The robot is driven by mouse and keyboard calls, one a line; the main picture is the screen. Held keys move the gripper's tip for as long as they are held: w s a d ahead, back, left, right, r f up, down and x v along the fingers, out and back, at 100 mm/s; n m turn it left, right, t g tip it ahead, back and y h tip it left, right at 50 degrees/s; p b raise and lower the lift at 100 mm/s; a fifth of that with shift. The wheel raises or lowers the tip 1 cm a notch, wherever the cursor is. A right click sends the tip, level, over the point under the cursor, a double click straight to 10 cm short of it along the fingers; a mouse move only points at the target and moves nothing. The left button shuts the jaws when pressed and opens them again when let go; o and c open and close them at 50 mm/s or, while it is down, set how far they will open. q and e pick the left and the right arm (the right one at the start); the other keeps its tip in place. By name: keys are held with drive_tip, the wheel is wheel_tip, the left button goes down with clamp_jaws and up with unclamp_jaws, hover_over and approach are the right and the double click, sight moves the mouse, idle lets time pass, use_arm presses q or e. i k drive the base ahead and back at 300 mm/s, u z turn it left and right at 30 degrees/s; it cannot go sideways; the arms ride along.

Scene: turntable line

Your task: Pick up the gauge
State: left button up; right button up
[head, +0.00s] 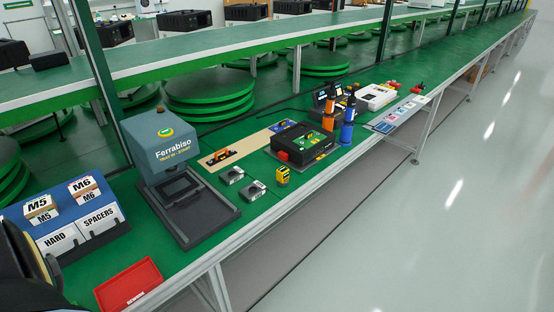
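No part is plainly marked as the gauge, and I cannot tell for sure which one it is. A small yellow device with dark parts (283,175) stands on the green bench top near the front edge. An orange-handled tool (218,156) lies on a tan board (246,147) behind it. Two small grey blocks with dark round tops, a rear one (231,175) and a front one (252,191), sit to the left of the yellow device. Neither gripper can be made out. A dark rounded shape at the lower left edge may be part of my arm.
A grey Ferrabiso press (164,149) with a dark base stands left of the blocks. A red tray (129,286) and a blue bin rack (75,214) are at the left. Green bench is bare around the yellow device.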

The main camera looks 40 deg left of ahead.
sight(283, 172)
drive_tip(key=u, duration=0.95)
drive_tip(key=i, duration=0.9)
drive_tip(key=u, duration=1.05)
